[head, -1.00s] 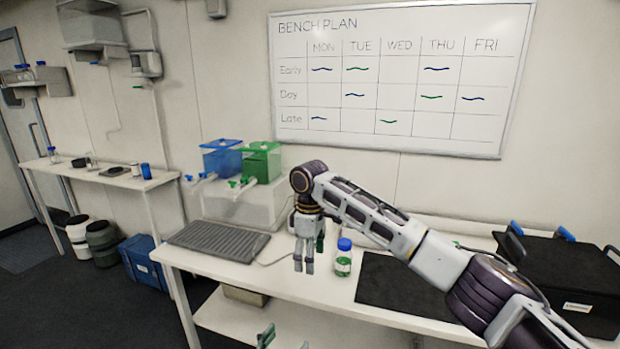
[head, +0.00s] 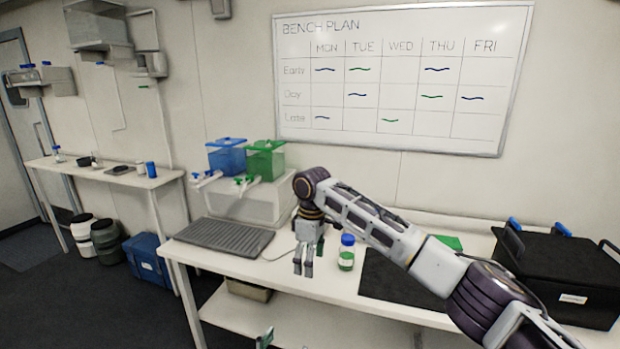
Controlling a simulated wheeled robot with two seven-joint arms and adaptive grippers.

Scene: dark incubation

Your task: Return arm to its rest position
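My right arm reaches in from the right over the white bench (head: 320,284). Its gripper (head: 303,271) points down above the bench, left of a small blue-capped bottle (head: 346,258) with green contents. Its two fingers look slightly apart, with nothing seen between them. A green bit shows beside the gripper; I cannot tell what it is. A small grey-green tip (head: 265,338) at the bottom edge looks like part of my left gripper; the rest is out of frame.
A ridged grey tray (head: 224,236) and blue (head: 226,158) and green (head: 265,160) tanks with taps stand to the left. A black mat (head: 385,278) and a black case (head: 560,275) lie to the right. A side table (head: 105,172) stands far left.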

